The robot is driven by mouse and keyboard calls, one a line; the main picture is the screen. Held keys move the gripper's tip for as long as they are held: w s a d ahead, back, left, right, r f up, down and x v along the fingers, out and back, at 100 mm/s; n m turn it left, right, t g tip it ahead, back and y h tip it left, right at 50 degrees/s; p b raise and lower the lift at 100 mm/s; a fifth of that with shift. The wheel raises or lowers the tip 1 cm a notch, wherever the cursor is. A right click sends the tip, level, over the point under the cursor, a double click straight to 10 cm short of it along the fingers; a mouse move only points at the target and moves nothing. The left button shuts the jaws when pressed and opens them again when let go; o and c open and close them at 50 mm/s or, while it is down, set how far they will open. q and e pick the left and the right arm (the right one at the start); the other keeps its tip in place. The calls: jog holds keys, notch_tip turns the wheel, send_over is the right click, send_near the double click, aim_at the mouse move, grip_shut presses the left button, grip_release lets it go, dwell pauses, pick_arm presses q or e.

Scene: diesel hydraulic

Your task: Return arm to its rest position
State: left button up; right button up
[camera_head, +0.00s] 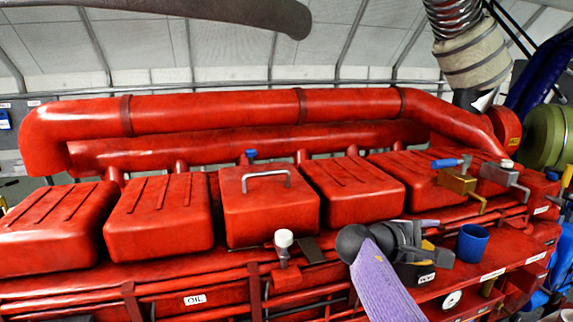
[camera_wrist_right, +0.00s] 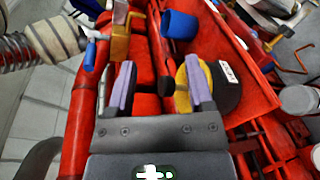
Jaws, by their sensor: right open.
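My right gripper (camera_head: 430,243) is over the front right of a large red engine (camera_head: 365,190), with its purple arm link coming up from the bottom edge. In the right wrist view its two purple-padded fingers (camera_wrist_right: 158,85) are spread apart, with nothing held between them. A black container with yellow on it and a white label (camera_head: 420,278) is just below and beside the gripper. It also shows beside the right-hand finger in the right wrist view (camera_wrist_right: 228,88); I cannot tell whether they touch. My left gripper is not in view.
A blue cup (camera_head: 472,244) stands on the red ledge right of the gripper. A brass valve with a blue handle (camera_head: 457,183) is behind it. A white-capped fitting (camera_head: 283,240) is to the left. Red pipes (camera_head: 220,112) run along the back. Open space lies above the engine covers.

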jog(key=s+a+f+m+y, duration=0.2)
jog(key=s+f+y, duration=0.2)
jog(key=s+f, duration=0.45)
jog(key=s+a+f+m+y, duration=0.1)
jog(key=s+a+f+y, duration=0.3)
jog(key=f, duration=0.8)
jog(key=s+a+m+g+y, duration=0.1)
jog(key=s+a+m+y, duration=0.2)
jog(key=s, duration=0.7)
jog(key=s+a+m+g+y, duration=0.15)
jog(key=s+y, duration=0.25)
jog(key=s, duration=0.7)
jog(key=s+f+b, duration=0.3)
jog(key=f+b, duration=0.7)
jog(key=f, duration=2.1)
pick_arm(q)
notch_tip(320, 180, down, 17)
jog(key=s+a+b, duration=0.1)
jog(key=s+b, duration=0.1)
jog(key=b, duration=0.5)
pick_arm(e)
jog(key=s+d+f+g, duration=0.2)
jog(key=s+f, duration=1.1)
jog(key=f, duration=0.2)
jog(key=shift+f+n, duration=0.4)
jog(key=shift+n, duration=0.05)
